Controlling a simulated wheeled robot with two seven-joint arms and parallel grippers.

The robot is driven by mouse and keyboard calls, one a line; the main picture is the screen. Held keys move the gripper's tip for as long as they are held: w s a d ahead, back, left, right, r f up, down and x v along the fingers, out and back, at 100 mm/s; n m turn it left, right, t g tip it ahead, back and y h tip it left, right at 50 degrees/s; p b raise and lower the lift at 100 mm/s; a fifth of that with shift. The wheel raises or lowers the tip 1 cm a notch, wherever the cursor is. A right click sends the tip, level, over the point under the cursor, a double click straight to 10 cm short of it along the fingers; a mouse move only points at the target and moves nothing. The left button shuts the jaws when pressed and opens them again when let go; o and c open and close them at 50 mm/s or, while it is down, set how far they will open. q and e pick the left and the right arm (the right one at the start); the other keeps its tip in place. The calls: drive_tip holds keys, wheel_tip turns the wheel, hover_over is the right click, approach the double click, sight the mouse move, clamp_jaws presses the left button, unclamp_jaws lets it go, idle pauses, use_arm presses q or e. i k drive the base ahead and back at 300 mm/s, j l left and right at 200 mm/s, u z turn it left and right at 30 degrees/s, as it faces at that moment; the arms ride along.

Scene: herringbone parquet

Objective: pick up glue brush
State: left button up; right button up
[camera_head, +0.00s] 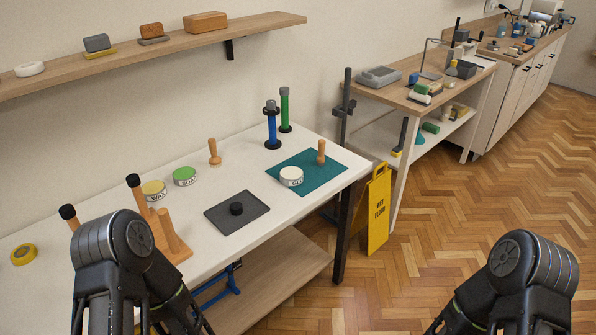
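A short brush with a rounded wooden handle (321,152) stands upright on a teal mat (330,170) at the right end of the white table. A white tin (291,176) beside it has a partly readable label that seems to say glue. A similar wooden-handled brush (214,152) stands farther left on the bare table; I see no label on either brush. My two dark arms rise at the bottom left and bottom right, well apart from both brushes. Their fingertips do not show.
A dark tray with a black knob (237,214), a green-lidded tin (185,176), a yellow-lidded tin (153,190) and a wooden holder (170,236) stand on the table. Blue (271,128) and green (285,110) posts stand behind. A yellow floor sign (378,210) is right of the table.

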sight(322, 158)
drive_tip(key=i+l, duration=1.2)
drive_tip(key=u, duration=1.2)
drive_tip(key=i+l, duration=0.05)
